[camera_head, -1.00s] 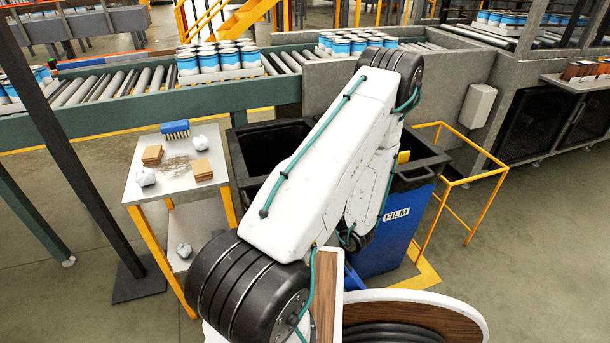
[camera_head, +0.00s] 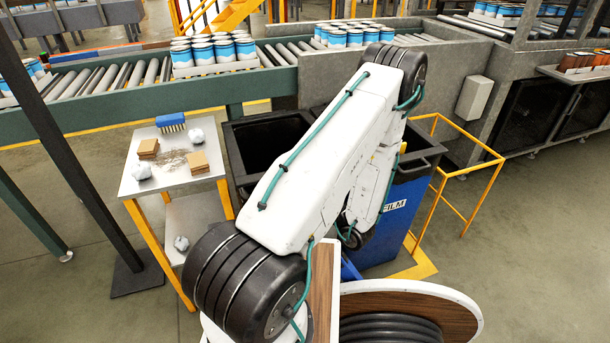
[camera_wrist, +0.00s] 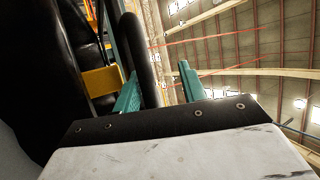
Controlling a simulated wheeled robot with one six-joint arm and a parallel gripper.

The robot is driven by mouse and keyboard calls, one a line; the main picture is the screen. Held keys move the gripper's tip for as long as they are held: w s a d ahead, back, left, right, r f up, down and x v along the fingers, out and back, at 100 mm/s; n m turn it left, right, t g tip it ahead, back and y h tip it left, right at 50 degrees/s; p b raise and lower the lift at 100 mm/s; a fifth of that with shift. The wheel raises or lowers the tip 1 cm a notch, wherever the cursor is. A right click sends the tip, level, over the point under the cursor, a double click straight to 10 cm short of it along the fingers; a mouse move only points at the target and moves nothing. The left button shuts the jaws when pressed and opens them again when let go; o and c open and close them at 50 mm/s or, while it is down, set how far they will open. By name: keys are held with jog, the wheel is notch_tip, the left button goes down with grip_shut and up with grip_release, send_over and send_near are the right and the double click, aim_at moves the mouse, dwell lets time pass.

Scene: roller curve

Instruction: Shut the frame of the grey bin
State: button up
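In the head view a dark grey bin (camera_head: 235,150) with an open black mouth stands left of my arm. A blue bin (camera_head: 402,222) marked FILM, with a dark rim (camera_head: 425,155), stands right of it, partly behind my arm. I cannot tell which part is the grey bin's frame. My gripper is hidden in the head view. In the wrist view my gripper (camera_wrist: 158,68) has its two teal fingers apart. A black rounded bar (camera_wrist: 140,55) shows between or behind them, nearer the left finger; contact is unclear. A yellow piece (camera_wrist: 101,80) sits on a dark surface to the left.
A small table (camera_head: 140,187) with a blue brush (camera_head: 171,122), brown blocks and crumpled white balls stands left of the bins. A yellow rail frame (camera_head: 468,205) stands at the right. A roller conveyor (camera_head: 110,88) with cans runs behind. A cable reel (camera_head: 462,302) is in front.

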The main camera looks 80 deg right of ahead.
jog(key=v, duration=0.6)
jog(key=shift+w, duration=0.1)
dwell(0.3)
